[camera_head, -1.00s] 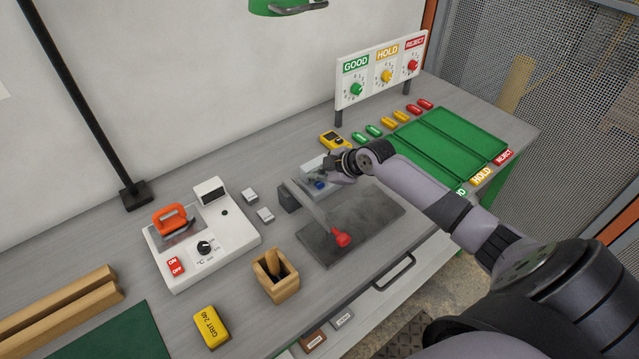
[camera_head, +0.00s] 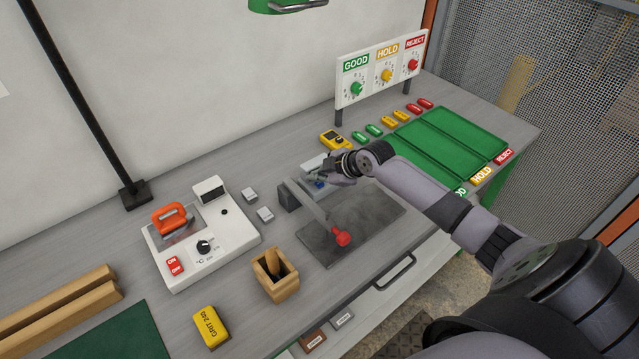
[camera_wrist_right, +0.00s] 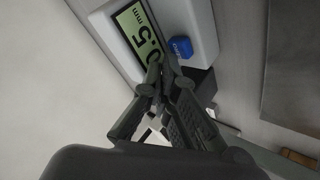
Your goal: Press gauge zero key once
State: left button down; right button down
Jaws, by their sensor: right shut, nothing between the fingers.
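The gauge (camera_head: 313,166) is a white box on the bench, partly hidden behind my right gripper in the head view. In the right wrist view the gauge (camera_wrist_right: 206,22) has a green display (camera_wrist_right: 139,32) reading 0.5 mm. Its blue key (camera_wrist_right: 181,46) sits beside the display; in the head view a little of the blue key (camera_head: 320,184) shows. My right gripper (camera_head: 331,179) is at the gauge. In the right wrist view the closed fingertips (camera_wrist_right: 161,72) are empty and close to the blue key; I cannot tell whether they touch it. My left gripper is out of view.
A lever with a red knob (camera_head: 342,238) stands on a dark slab (camera_head: 372,224) in front of the gauge. A yellow meter (camera_head: 334,140) lies behind the gripper. A green tray (camera_head: 450,140) lies right, partly behind my arm. A white heater unit (camera_head: 228,236) stands left.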

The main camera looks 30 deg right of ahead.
aim_at(319, 185)
jog(key=shift+f+b, duration=0.3)
jog(key=shift+f, duration=0.25)
dwell(0.7)
jog(key=shift+r, duration=0.1)
jog(key=shift+r+p, duration=0.75)
jog(key=shift+r, duration=0.1)
notch_tip(319, 185, up, 5)
jog(key=p, duration=0.4)
dwell(0.4)
dwell(0.5)
